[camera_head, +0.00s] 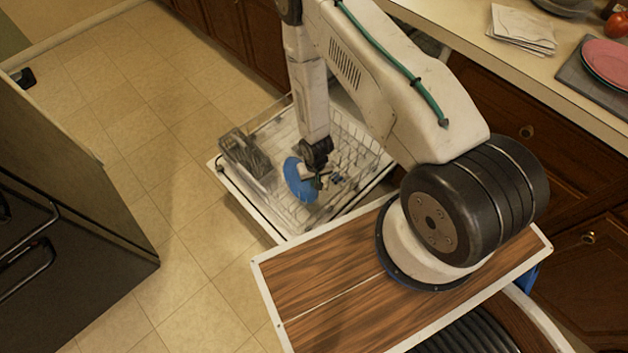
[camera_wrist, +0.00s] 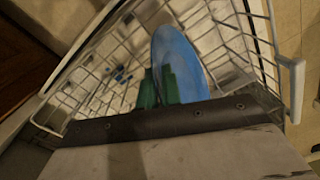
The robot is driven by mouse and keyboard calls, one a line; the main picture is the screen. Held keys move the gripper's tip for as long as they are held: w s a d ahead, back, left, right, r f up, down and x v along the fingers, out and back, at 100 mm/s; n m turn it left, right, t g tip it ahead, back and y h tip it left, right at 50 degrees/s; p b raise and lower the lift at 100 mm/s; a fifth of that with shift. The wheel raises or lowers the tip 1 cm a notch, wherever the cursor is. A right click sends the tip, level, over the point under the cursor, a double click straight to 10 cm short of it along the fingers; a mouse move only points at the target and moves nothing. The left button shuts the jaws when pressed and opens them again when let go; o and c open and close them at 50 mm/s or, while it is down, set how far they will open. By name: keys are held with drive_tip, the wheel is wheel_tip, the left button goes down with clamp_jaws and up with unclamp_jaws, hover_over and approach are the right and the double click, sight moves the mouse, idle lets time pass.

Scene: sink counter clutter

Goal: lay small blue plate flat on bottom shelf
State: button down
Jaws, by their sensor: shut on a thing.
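The small blue plate (camera_head: 297,178) is held by my gripper (camera_head: 318,178) over the pulled-out dishwasher rack in the head view. It also shows in the wrist view (camera_wrist: 180,58), where the green fingertips (camera_wrist: 158,88) close on its near edge. The plate is tilted, seen as a narrow oval in the wrist view. White wire rack (camera_wrist: 232,32) lies around and beyond it. I cannot tell whether the plate touches the wires. The rack seems to be the bottom shelf of the open dishwasher (camera_head: 358,190).
A grey cutlery basket (camera_head: 246,152) stands at the rack's left side. Small dark and blue items (camera_head: 338,180) lie in the rack near my gripper. Wooden cabinets border the dishwasher. A counter with pink plate (camera_head: 606,62) and napkins (camera_head: 522,28) is at upper right.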

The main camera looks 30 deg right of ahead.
drive_tip(key=w+d+r, duration=0.1)
drive_tip(key=d+r, duration=0.3)
drive_tip(key=r, duration=0.9)
drive_tip(key=shift+w+d+r, duration=0.15)
drive_tip(key=shift+w+d, duration=0.05)
drive_tip(key=shift+w, duration=0.05)
idle(0.4)
wheel_tip(320, 180, down, 8)
drive_tip(key=a, duration=0.3)
drive_tip(key=w+r, duration=0.3)
drive_tip(key=r, duration=0.6)
drive_tip(key=w+r, duration=0.4)
drive_tip(key=r, duration=0.6)
drive_tip(key=w+d+r+n, duration=0.1)
drive_tip(key=w+r, duration=0.2)
drive_tip(key=r, duration=0.7)
drive_tip(key=shift+w+r, duration=0.25)
drive_tip(key=shift+w, duration=0.15)
